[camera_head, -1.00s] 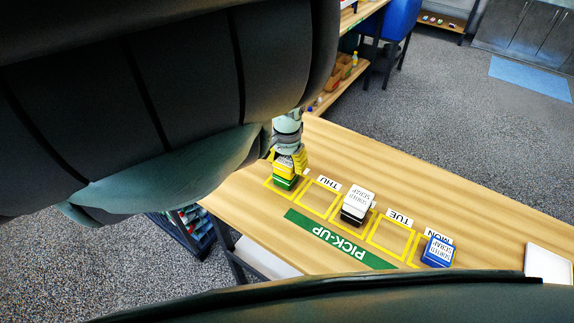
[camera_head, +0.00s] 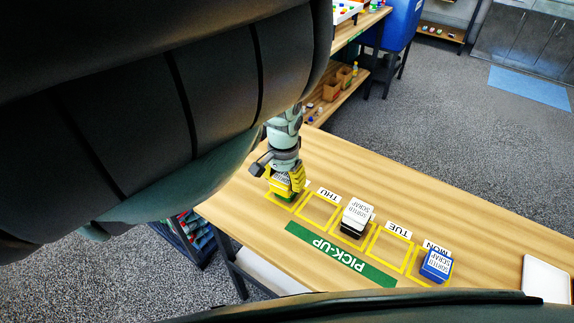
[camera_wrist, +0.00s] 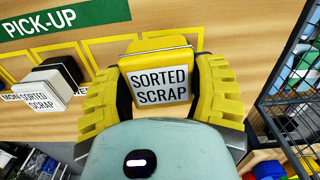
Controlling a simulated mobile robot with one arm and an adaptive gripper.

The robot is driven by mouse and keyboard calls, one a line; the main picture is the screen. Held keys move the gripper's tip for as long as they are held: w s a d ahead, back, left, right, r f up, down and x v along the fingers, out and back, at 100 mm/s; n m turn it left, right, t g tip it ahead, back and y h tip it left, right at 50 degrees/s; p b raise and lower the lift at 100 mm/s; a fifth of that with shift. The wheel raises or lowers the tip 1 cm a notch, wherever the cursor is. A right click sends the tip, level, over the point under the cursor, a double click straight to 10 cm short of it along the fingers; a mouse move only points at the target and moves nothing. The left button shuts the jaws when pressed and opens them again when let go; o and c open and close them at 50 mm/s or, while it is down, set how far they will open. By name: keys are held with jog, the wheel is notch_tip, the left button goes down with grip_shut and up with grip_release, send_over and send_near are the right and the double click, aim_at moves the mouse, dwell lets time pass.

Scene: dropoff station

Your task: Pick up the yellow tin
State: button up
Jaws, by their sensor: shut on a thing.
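The yellow tin (camera_wrist: 160,48) with a white SORTED SCRAP label sits between the yellow fingers of my gripper (camera_wrist: 160,88) in the wrist view, one finger on each side. My gripper (camera_head: 284,181) is shut on it. In the head view the fingers and wrist largely hide the tin, at the far left of the row of marked squares. A bit of a green tin (camera_head: 286,198) shows just below the fingers there. Whether the yellow tin touches it, I cannot tell.
A black tin with a white top (camera_head: 357,214) and a blue tin (camera_head: 436,264) stand in other yellow-outlined squares on the wooden table (camera_head: 450,215). A white tray (camera_head: 545,278) lies at the right end. A dark crate (camera_wrist: 298,85) stands beside the table.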

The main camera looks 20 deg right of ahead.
jog(key=s+a+r+p, duration=0.1)
jog(key=s+a+p, duration=0.5)
jog(key=s+p, duration=0.3)
jog(key=shift+s+p, duration=0.2)
jog(key=shift+p, duration=0.2)
